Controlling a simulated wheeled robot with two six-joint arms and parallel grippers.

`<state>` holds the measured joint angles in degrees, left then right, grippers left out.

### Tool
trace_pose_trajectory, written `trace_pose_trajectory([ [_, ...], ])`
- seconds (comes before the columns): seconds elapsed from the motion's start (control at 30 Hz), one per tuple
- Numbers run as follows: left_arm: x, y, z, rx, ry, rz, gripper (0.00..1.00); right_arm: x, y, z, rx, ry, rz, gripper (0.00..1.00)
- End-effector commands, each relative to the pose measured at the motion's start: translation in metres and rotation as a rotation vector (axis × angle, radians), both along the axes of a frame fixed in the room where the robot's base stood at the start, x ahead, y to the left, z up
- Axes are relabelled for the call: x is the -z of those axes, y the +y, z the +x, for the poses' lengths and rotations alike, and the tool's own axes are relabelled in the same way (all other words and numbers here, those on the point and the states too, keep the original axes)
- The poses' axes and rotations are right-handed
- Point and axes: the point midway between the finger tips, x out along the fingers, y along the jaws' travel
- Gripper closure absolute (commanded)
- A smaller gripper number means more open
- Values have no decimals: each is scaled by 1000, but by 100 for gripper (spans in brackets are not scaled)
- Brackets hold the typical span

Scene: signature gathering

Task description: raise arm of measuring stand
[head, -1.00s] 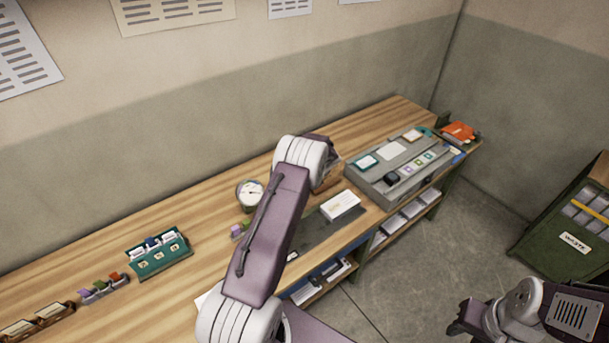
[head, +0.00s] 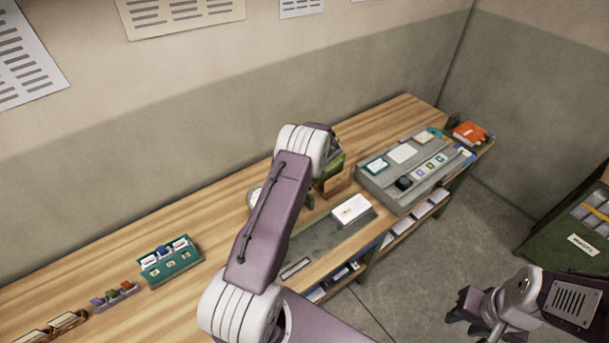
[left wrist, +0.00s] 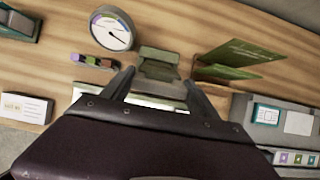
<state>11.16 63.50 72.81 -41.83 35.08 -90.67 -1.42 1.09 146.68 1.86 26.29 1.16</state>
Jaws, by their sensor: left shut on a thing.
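In the left wrist view, a green piece (left wrist: 158,66), which looks like the arm of the measuring stand, lies between the fingertips of my left gripper (left wrist: 159,86). The gripper is shut on it. A round dial gauge (left wrist: 111,29) is beside it, to the left. In the head view, my left arm hides most of the dial (head: 254,196) and my left gripper; a green part (head: 330,176) shows just below my wrist. My right gripper (head: 461,305) hangs over the floor at lower right, clear of the table; its finger gap is unclear.
A white card stack (head: 352,209) lies on the dark mat (head: 318,238). A grey sloped tray (head: 392,192) is to the right. A teal card holder (head: 170,262) and coloured clips (head: 113,296) are at left. Green cards (left wrist: 238,52) stand right of the gripper.

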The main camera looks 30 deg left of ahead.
Motion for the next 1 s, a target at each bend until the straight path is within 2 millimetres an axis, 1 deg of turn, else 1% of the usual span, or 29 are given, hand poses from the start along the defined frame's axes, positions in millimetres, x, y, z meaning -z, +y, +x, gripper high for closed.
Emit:
trace_pose_trajectory([
  [0.17, -1, 1, 1, 0, -2, 2, 100, 0, 0, 0, 0, 0, 0, 64],
  [0.2, -1, 1, 1, 0, -2, 2, 25, 0, 0, 0, 0, 0, 0, 64],
  [0.27, -1, 1, 1, 0, -2, 2, 9, 0, 0, 0, 0, 0, 0, 64],
  [0.53, 0, 0, 0, 0, 0, 1, 9, 0, 0, 0, 0, 0, 0, 64],
  [0.63, -6, -3, 0, 1, -2, 1, 9, 3, 0, 0, 0, 0, 0, 64],
  [0.77, -28, -14, -5, 1, -4, 0, 9, 11, 0, 0, 0, 0, 0, 64],
  [0.9, -55, -27, -10, 2, -5, 0, 9, 18, 0, 0, 0, 0, 0, 64],
  [1.0, -70, -33, -13, 0, -4, 1, 9, 20, 0, 0, 0, 0, 0, 64],
])
